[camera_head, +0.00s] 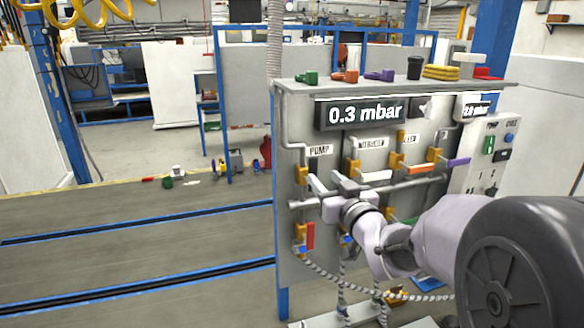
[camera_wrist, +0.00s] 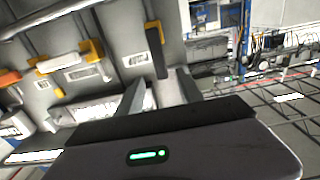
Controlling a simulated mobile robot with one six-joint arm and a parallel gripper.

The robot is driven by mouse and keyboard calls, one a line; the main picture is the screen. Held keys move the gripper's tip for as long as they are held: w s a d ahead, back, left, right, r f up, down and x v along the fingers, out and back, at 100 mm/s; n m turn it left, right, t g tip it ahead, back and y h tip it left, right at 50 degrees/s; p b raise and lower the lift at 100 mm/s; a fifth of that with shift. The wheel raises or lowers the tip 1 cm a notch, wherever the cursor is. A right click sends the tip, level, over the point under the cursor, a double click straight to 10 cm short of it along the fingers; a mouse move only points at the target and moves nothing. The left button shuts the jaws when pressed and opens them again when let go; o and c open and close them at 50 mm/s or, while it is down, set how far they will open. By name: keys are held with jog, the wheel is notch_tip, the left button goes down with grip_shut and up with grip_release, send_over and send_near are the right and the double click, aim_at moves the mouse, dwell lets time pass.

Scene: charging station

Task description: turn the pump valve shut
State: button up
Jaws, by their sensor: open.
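In the head view the pump valve's dark handle (camera_head: 313,164) stands upright below the "PUMP" label (camera_head: 319,150), by its yellow body (camera_head: 301,176) at the panel's left side. My gripper (camera_head: 329,183) is just in front of and below it, with its fingers apart. In the wrist view the same dark handle (camera_wrist: 158,55) runs from the yellow body (camera_wrist: 154,27) toward the gap between the open fingers of my gripper (camera_wrist: 160,85). Nothing is held. I cannot tell how deep the handle lies between the fingers, and no contact shows.
The "NITROGEN" valve's white handle (camera_head: 376,176), an orange handle (camera_head: 420,169) and a purple handle (camera_head: 458,162) lie crosswise to the right. A red handle (camera_head: 310,235) hangs upright below. The display (camera_head: 365,113) reads 0.3 mbar. The floor (camera_head: 130,235) left of the panel is mostly clear.

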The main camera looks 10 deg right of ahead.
aim_at(314, 168)
jog(key=w, duration=0.2)
jog(key=w+a, duration=0.1)
jog(key=w, duration=0.5)
jog(key=shift+a, duration=0.35)
jog(key=shift+r, duration=0.1)
grip_shut()
dwell(0.7)
